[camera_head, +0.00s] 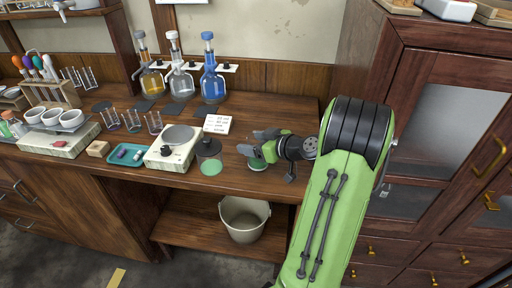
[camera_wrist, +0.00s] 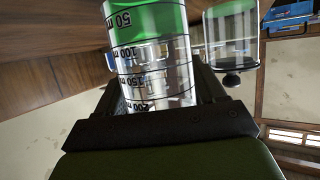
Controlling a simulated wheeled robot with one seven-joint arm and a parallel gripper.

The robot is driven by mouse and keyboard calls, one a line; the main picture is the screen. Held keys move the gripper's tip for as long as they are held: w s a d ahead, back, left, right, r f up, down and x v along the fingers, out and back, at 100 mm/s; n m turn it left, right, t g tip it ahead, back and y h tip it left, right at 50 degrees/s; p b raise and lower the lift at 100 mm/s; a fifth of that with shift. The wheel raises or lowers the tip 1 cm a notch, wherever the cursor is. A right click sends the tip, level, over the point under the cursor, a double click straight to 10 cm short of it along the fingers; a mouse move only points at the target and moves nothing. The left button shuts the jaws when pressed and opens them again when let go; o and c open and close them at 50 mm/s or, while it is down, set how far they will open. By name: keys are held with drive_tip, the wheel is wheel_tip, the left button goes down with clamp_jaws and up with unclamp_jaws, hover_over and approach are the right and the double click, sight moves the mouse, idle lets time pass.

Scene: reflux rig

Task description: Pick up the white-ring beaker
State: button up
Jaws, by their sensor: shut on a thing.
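My gripper (camera_head: 256,143) is over the bench near its front edge, shut on a clear beaker with green liquid at its base. In the wrist view this beaker (camera_wrist: 150,62) fills the space between the fingers, with black volume marks on its wall. Its green base (camera_head: 258,167) shows below the fingers in the camera_head view. Its rim is hidden, so I cannot see a white ring. I cannot tell if it touches the bench. A second beaker (camera_head: 209,152) with green liquid and a dark rim stands to the left; it also shows in the wrist view (camera_wrist: 230,40).
A hotplate (camera_head: 170,150) and a blue tray (camera_head: 128,155) lie farther left. A written card (camera_head: 217,124) stands behind the second beaker. Flasks with amber, clear and blue (camera_head: 210,82) liquid stand at the back. A bucket (camera_head: 243,219) sits on the lower shelf.

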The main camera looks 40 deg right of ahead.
wheel_tip(320, 180, up, 15)
drive_tip(key=p, duration=0.6)
drive_tip(key=shift+p, duration=0.3)
